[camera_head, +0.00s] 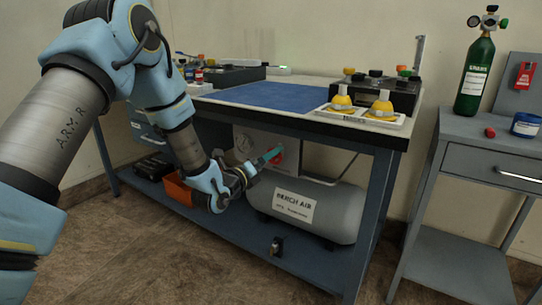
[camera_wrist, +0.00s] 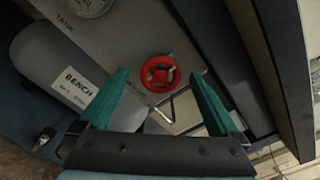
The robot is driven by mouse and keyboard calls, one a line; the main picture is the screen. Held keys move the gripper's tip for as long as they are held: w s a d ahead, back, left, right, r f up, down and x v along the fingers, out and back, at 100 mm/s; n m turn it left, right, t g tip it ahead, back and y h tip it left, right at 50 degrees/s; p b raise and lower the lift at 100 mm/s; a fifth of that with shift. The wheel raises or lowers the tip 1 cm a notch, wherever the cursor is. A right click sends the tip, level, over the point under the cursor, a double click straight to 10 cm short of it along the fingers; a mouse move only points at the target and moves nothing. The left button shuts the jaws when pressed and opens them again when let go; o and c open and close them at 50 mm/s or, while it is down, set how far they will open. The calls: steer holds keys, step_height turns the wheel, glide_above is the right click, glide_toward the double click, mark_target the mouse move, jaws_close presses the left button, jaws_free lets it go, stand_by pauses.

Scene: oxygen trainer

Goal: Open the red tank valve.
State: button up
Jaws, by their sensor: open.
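The red tank valve (camera_wrist: 160,73) is a small spoked handwheel, seen nearly face-on in the wrist view. In the head view a little of its red (camera_head: 277,159) shows behind my fingers. My gripper (camera_head: 270,155) is open, with teal fingers reaching under the bench. In the wrist view the fingers stand left and right of the wheel, with visible space on both sides. I cannot tell how far the fingertips are in depth from the wheel. The grey tank (camera_head: 335,212) labelled "BENCH AIR" lies on the lower shelf; it also shows in the wrist view (camera_wrist: 45,58).
The bench top (camera_head: 220,105) overhangs the valve, and a bench leg (camera_head: 370,220) stands right of the tank. A round gauge (camera_head: 243,143) is left of the valve. An orange bin (camera_head: 178,189) sits behind my wrist. A green cylinder (camera_head: 477,75) stands on a side cabinet.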

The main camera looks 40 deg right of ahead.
mark_target(273, 164)
steer(key=shift+x, duration=1.6)
steer(key=c, duration=1.4)
